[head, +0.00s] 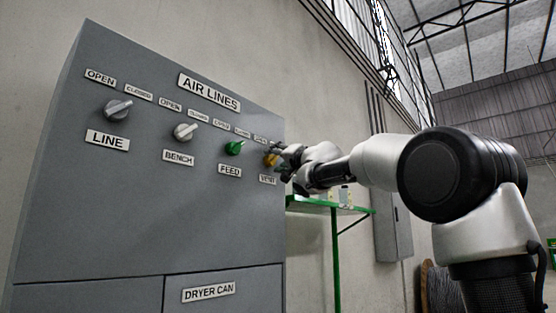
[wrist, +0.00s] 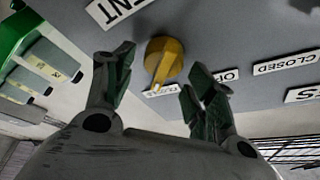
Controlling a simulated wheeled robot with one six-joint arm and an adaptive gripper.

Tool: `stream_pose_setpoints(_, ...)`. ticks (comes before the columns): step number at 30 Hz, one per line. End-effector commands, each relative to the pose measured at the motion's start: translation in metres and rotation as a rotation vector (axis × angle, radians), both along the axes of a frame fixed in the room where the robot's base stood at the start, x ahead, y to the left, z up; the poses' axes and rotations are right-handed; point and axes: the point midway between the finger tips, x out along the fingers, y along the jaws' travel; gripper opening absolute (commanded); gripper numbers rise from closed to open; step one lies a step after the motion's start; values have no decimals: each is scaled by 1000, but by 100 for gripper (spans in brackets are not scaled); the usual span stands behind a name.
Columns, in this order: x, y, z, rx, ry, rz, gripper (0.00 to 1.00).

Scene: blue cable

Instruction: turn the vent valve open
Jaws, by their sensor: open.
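The vent valve is a yellow knob (head: 271,160) at the right end of the valve row on the grey panel, above the VENT label (head: 267,180). My gripper (head: 281,160) is at the knob in the head view. In the wrist view my gripper (wrist: 160,66) is open, one finger on each side of the knob, with gaps visible.
The panel (head: 120,210) also carries a green FEED knob (head: 235,147), a white BENCH knob (head: 186,131) and a grey LINE knob (head: 118,109) to the left. A green shelf (head: 318,205) with small containers stands right of the panel, below my gripper.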

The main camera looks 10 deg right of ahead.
Motion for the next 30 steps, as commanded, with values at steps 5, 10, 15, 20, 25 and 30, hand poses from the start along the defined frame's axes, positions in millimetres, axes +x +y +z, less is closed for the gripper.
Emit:
stream_pose_setpoints(5, 0, 0, 0, 0, 0, 0, 48)
stream_pose_setpoints(10, 0, 0, 0, 0, 0, 0, 17)
stream_pose_setpoints(15, 0, 0, 0, -1, 0, 0, 12)
stream_pose_setpoints(20, 0, 0, 0, -16, -11, 0, 12)
stream_pose_setpoints(25, 0, 0, 0, -70, -50, -1, 12)
stream_pose_setpoints(30, 0, -1, -1, -167, -120, -2, 12)
